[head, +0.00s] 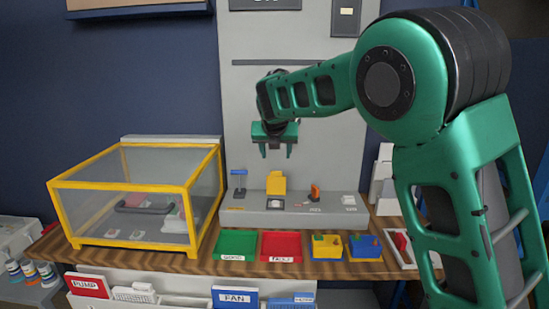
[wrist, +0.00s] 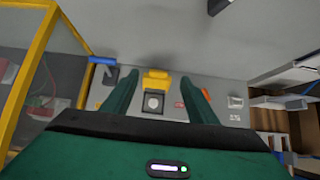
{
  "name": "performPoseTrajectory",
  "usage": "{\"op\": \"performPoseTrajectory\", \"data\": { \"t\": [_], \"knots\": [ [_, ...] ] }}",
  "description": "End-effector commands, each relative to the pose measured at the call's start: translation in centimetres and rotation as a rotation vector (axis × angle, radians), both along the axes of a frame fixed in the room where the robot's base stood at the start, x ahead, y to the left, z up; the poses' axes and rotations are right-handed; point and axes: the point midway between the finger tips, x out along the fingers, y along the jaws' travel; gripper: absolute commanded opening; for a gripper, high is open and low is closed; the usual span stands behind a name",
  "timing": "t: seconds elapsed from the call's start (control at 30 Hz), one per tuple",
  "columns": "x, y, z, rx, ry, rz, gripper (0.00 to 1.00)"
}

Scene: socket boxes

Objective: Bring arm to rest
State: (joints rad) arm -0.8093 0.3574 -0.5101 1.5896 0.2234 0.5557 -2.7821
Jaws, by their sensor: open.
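My green arm reaches in from the right in the head view. My gripper (head: 276,150) hangs pointing down above the grey socket panel (head: 335,205), open and empty. In the wrist view its two fingers (wrist: 160,95) stand apart, with a yellow block (wrist: 156,80) and a round socket visible between them, farther off. The yellow block (head: 276,184) sits on the panel's ledge below the gripper, apart from it. A blue piece (head: 239,180) stands to its left and an orange piece (head: 315,192) to its right.
A yellow-framed clear box (head: 130,200) stands left of the panel. Green (head: 236,244) and red (head: 282,246) trays, then small yellow (head: 326,247) and blue (head: 364,247) bins, line the wooden table's front edge. Labelled boxes (head: 234,297) sit below. Space around the gripper is clear.

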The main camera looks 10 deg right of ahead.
Motion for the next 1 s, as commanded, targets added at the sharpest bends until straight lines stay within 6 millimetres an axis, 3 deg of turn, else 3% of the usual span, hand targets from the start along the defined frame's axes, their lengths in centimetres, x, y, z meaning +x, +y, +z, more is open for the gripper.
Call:
{"op": "performPoseTrajectory", "data": {
  "t": [0.27,0.37,0.47,0.7,0.8,1.0],
  "knots": [
    [-0.1,-0.5,-0.1,0.011,0.003,-0.017,0.53],
    [-0.9,-2.9,-0.3,0.070,0.018,-0.103,0.53],
    [-2.8,-7.2,-0.8,0.186,0.044,-0.273,0.53],
    [-10.8,-18.5,-2.6,0.522,0.098,-0.832,0.53],
    [-14.8,-22.1,-3.4,0.648,0.106,-1.072,0.53],
    [-23.6,-27.7,-5.1,0.867,0.092,-1.561,0.53]
  ]
}}
